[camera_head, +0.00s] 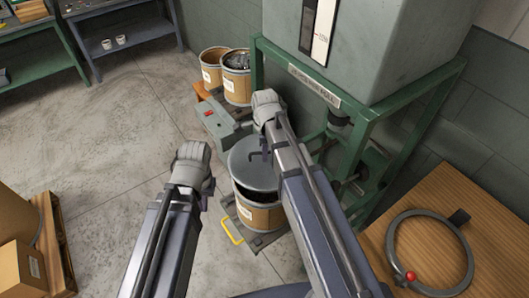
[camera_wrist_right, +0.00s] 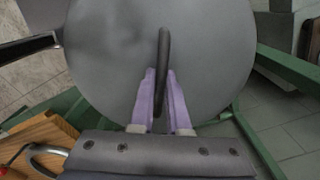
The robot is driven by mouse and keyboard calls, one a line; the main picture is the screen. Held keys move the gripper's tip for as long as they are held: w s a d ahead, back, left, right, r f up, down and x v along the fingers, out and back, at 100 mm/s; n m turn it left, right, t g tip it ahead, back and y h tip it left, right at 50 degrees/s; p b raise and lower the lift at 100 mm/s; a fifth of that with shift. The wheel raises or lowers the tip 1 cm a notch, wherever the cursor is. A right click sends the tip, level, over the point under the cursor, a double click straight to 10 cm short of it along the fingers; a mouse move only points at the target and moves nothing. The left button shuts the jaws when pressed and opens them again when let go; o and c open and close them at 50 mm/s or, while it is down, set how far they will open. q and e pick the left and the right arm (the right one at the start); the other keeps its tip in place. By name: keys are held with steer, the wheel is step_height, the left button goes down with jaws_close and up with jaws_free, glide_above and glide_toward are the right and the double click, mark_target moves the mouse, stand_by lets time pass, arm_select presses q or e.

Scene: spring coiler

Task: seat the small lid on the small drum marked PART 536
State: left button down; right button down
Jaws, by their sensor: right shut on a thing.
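The grey round lid (camera_head: 243,172) with a bar handle is above the open top of the tan drum (camera_head: 262,217), partly hidden by my right arm. A dark strip shows between lid and drum at the front; I cannot tell whether they touch. The drum's label is too small to read. My right gripper (camera_wrist_right: 163,98) is shut on the handle (camera_wrist_right: 163,50) of the lid, which fills much of the right wrist view (camera_wrist_right: 215,50). My left gripper (camera_head: 204,198) is left of the drum, apart from it, its fingers mostly hidden.
Two more open drums (camera_head: 237,88) stand behind, beside a grey box (camera_head: 222,122) with a red part. A green machine frame (camera_head: 365,130) stands close at the right. A clamp ring (camera_head: 398,268) with a red knob lies on a wooden table.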

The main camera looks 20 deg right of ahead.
steer(key=shift+f+b, duration=3.5)
steer(key=shift+f, duration=0.35)
steer(key=shift+c, duration=1.3)
jaws_free()
step_height(320, 180, up, 12)
steer(key=p, duration=1.2)
